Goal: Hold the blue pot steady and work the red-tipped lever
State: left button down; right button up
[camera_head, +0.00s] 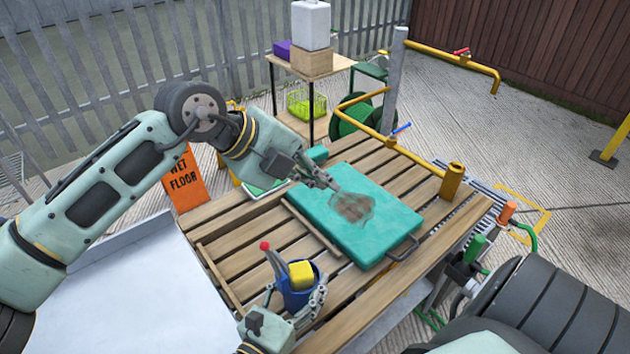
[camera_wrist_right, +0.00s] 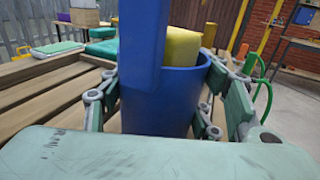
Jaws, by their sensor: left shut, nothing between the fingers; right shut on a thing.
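The blue pot (camera_head: 297,298) stands on the slatted wooden table near its front edge, with a yellow block (camera_head: 302,273) in its top. A grey lever with a red ball tip (camera_head: 265,246) rises at the pot's left side, leaning left. My right gripper (camera_head: 302,307) is shut around the pot. In the right wrist view its fingers sit on both sides of the pot (camera_wrist_right: 160,112), and a blue upright bar (camera_wrist_right: 144,45) stands in front of the block. My left gripper (camera_head: 326,183) is shut and empty over the teal case, well away from the lever.
The teal case (camera_head: 385,222), with a brown stain and grey handle, lies mid-table. Yellow pipes (camera_head: 420,157) with a blue-handled valve (camera_head: 402,128) stand behind it. A red-handled tap (camera_head: 461,51) is farther back. An orange sign (camera_head: 186,180) stands left. The slats left of the pot look clear.

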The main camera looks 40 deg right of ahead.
aim_at(292, 300)
jog(key=o, duration=1.8)
jog(key=shift+c, duration=0.2)
jog(key=v, duration=0.7)
jog(key=shift+a, duration=0.25)
jog(key=shift+s, duration=0.15)
